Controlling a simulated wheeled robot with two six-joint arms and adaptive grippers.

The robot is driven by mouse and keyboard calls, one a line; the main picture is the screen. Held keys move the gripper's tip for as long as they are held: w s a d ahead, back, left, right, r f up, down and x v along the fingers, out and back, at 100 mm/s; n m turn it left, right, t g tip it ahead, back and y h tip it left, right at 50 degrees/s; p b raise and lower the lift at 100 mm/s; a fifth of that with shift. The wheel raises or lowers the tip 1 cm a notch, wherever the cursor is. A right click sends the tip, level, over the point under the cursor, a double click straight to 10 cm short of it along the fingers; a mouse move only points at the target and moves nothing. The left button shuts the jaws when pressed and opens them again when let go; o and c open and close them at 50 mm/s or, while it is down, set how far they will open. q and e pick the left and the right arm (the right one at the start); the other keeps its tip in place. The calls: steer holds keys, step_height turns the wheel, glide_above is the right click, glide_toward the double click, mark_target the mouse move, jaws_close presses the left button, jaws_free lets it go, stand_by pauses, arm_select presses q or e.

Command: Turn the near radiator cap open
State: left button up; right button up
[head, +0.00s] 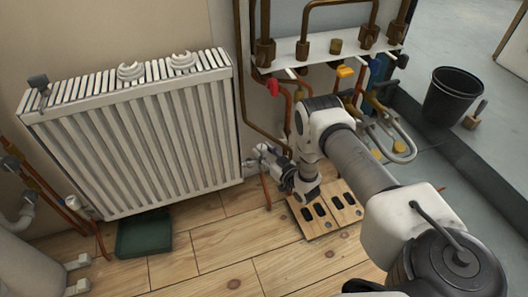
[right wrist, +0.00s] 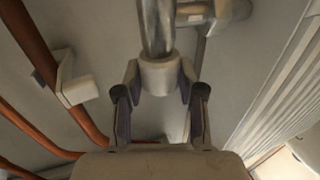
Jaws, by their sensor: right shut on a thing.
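The white ribbed radiator (head: 140,145) stands against the wall at the left of the head view. My right gripper (head: 270,157) is at its lower right corner, beside the pipe fittings, and is small and partly hidden by my own arm there. In the right wrist view my right gripper (right wrist: 160,84) has a finger on each side of a pale round cap (right wrist: 160,72) and is shut on it. A shiny metal pipe or valve body (right wrist: 156,25) runs on from the cap. My left gripper is not in view.
A white fitting (head: 74,203) is at the radiator's lower left. A green tray (head: 144,236) lies on the floor below. A slotted wooden board (head: 318,226) lies near my right arm. A pipe shelf (head: 325,47) and black bucket (head: 452,95) are at the right.

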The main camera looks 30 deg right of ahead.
steer(key=n+y, duration=0.1)
steer(key=y, duration=0.1)
steer(key=shift+d+r+n+y, duration=0.1)
steer(key=shift+d+n+y, duration=0.15)
steer(key=shift+n+y, duration=0.15)
steer(key=n+y, duration=0.1)
steer(key=n+g+y, duration=0.1)
steer(key=y, duration=0.1)
steer(key=shift+w+d+f+g, duration=0.1)
steer(key=shift+f+g, duration=0.1)
steer(key=shift+g, duration=0.1)
steer(key=n+g+y, duration=0.1)
steer(key=n+y, duration=0.1)
steer(key=shift+r+y+b, duration=0.1)
steer(key=shift+y+b, duration=0.2)
steer(key=shift+b, duration=0.1)
steer(key=o, duration=1.1)
steer(key=shift+o, duration=0.2)
